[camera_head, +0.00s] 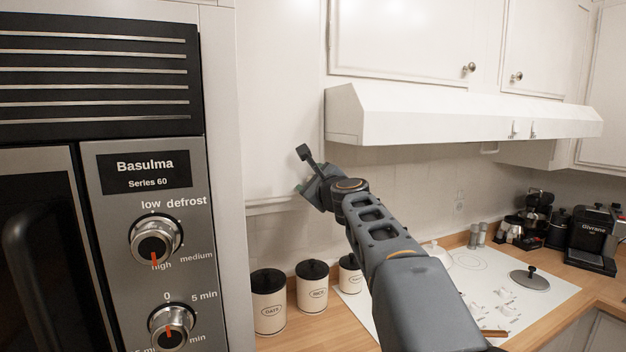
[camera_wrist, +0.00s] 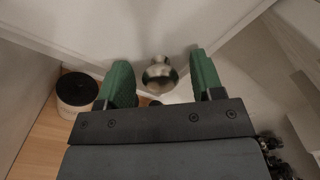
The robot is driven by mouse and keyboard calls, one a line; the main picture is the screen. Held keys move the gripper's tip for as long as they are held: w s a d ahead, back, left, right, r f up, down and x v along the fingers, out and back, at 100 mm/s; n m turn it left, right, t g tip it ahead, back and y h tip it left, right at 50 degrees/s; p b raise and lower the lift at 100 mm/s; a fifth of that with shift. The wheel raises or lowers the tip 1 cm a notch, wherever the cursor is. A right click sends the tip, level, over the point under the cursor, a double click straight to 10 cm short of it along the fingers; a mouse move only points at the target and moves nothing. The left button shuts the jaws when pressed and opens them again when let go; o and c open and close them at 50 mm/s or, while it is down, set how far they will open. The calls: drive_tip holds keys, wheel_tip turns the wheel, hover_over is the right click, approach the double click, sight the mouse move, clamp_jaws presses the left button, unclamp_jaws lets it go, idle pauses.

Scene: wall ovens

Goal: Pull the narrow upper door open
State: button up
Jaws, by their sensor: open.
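The narrow upper door (camera_head: 280,95) is a white cabinet door between the oven column and the range hood. It looks closed in the head view. In the wrist view, its pale face (camera_wrist: 130,28) fills the top. A round metal knob (camera_wrist: 159,76) shows there, between the two green fingers of my gripper (camera_wrist: 160,62). There is a visible gap on each side of the knob. My gripper (camera_head: 306,190) is open at the lower right part of the door in the head view. The knob is hidden there behind my gripper.
A white range hood (camera_head: 450,118) juts out close to the right of my gripper. The wall oven (camera_head: 150,230) stands at the left. Lidded canisters (camera_head: 268,302) and a white cooktop (camera_head: 500,290) are on the wooden counter below. Other upper doors (camera_head: 400,40) are above the hood.

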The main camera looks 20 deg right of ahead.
drive_tip(key=shift+c, duration=0.3)
clamp_jaws()
idle(0.4)
